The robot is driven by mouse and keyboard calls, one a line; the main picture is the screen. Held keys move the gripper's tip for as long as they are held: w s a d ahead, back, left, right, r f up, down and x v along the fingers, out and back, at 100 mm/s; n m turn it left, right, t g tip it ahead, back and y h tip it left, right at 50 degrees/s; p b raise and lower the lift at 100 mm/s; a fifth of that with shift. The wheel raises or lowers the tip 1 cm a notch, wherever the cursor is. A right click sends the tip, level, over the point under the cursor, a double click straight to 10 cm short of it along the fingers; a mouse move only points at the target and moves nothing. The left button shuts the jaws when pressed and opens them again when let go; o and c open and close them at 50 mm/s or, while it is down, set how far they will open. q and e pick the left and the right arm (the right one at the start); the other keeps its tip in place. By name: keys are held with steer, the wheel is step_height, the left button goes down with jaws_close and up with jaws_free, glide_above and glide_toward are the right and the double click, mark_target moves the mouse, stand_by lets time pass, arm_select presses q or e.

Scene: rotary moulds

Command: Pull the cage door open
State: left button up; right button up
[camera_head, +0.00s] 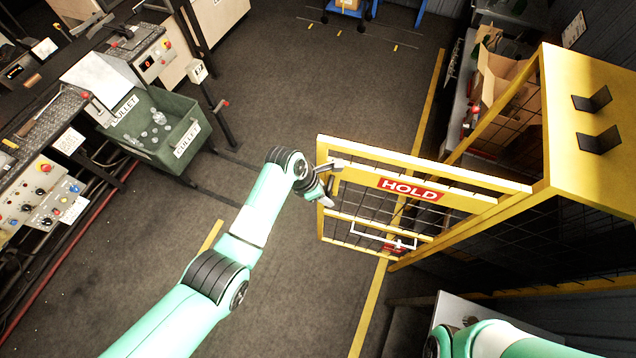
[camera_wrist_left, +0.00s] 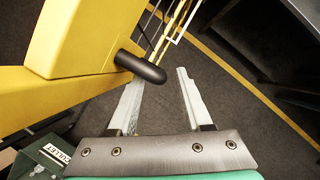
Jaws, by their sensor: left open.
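The yellow cage door (camera_head: 430,170) carries a red HOLD sign (camera_head: 410,189) and stands swung out from the yellow cage (camera_head: 590,130), its free edge to the left. My left gripper (camera_head: 331,182) is at that free edge. In the left wrist view its two fingers (camera_wrist_left: 160,82) are spread. A dark rounded handle (camera_wrist_left: 140,66) on the yellow door frame (camera_wrist_left: 90,40) lies close beside the left finger's tip; I cannot tell whether they touch. My right gripper is out of view; only part of my right arm shows at the bottom right.
A green cullet bin (camera_head: 155,130) stands at the left beside a control panel (camera_head: 45,195). A cardboard box (camera_head: 500,85) sits on a bench behind the cage. The dark floor (camera_head: 310,75) left of the door is largely clear.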

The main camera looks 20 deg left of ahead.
arm_select(q)
steer(key=v, duration=0.7)
steer(key=shift+p, duration=0.4)
